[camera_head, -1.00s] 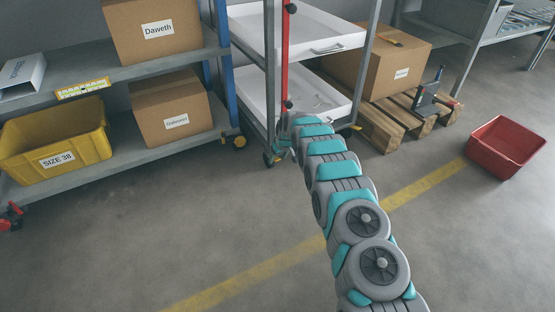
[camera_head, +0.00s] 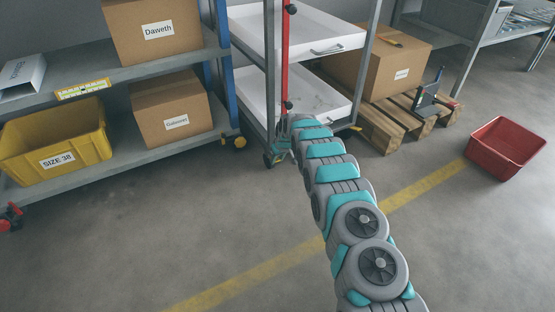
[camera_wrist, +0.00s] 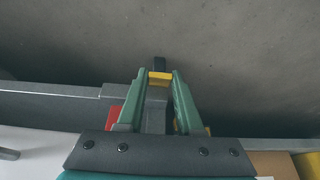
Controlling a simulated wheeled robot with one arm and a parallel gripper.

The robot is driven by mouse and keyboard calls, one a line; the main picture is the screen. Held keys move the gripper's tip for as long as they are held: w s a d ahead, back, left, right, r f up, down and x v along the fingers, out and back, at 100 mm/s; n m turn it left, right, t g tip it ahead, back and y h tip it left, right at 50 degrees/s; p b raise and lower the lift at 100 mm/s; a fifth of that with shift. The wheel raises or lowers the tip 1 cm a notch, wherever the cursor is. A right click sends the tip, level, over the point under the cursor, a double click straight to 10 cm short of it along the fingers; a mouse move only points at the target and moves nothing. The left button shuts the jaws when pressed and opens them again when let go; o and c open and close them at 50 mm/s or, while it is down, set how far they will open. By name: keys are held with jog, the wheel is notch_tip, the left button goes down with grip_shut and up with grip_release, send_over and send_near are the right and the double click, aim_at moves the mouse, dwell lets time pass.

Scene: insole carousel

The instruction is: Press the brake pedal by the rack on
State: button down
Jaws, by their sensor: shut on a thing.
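The rack (camera_head: 270,75) is a grey-framed cart with white trays on casters, with a red upright pole (camera_head: 285,60) at its front left. My gripper (camera_head: 283,150) is low by the rack's front left corner, close to the floor; it is small and partly hidden by my arm in the head view. In the wrist view, the green fingers of my gripper (camera_wrist: 160,80) converge on a small yellow piece (camera_wrist: 160,75), which looks like the brake pedal, with a dark end beyond it. The fingers are shut on it. How far the pedal is pressed cannot be told.
A grey shelf with cardboard boxes (camera_head: 170,110) and a yellow bin (camera_head: 55,140) stands left of the rack. A wooden pallet (camera_head: 385,130) with a large box (camera_head: 385,65) is at right. A red bin (camera_head: 505,147) is on the floor.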

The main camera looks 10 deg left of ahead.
jog(key=shift+d, duration=0.1)
dwell(0.5)
jog(key=shift+s+d+f+t+y+p, duration=0.2)
jog(key=shift+f+t+y+p, duration=0.7)
jog(key=shift+t, duration=0.45)
jog(key=shift+s+d+f+t+y+p, duration=0.1)
jog(key=shift+s+f+t+y+p, duration=0.1)
jog(key=shift+f+t+y+p, duration=0.9)
jog(key=shift+a+r+t+b, duration=0.1)
jog(key=shift+t+b, duration=0.25)
jog(key=shift+b, duration=0.7)
jog(key=c, duration=0.6)
grip_release()
jog(key=shift+o, duration=0.2)
